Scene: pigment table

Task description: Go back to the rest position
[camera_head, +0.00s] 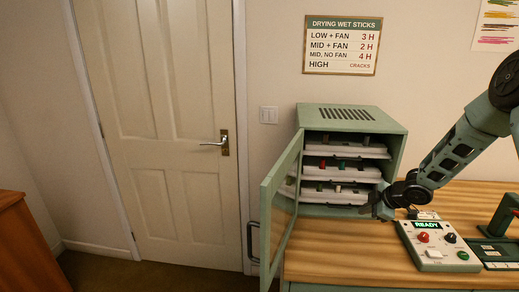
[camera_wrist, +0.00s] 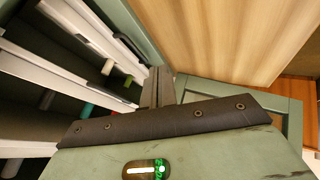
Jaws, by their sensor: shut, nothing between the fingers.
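My gripper (camera_head: 377,208) is at the front right of the green drying cabinet (camera_head: 388,122), level with the lowest tray. Its fingers are together and empty in the wrist view (camera_wrist: 158,84). The arm reaches in from the right. The cabinet's door (camera_head: 270,215) stands open to the left. Inside are white trays, one above another, with small coloured sticks on them; the cabinet's interior also shows at left in the wrist view (camera_wrist: 40,75). Whether the gripper touches the cabinet cannot be told.
A white control box (camera_head: 432,255) with a lit READY display and several knobs stands on the wooden table (camera_head: 340,262), just right of the gripper. A green stand (camera_head: 492,250) is at the far right. A sign (camera_head: 343,45) hangs on the wall above.

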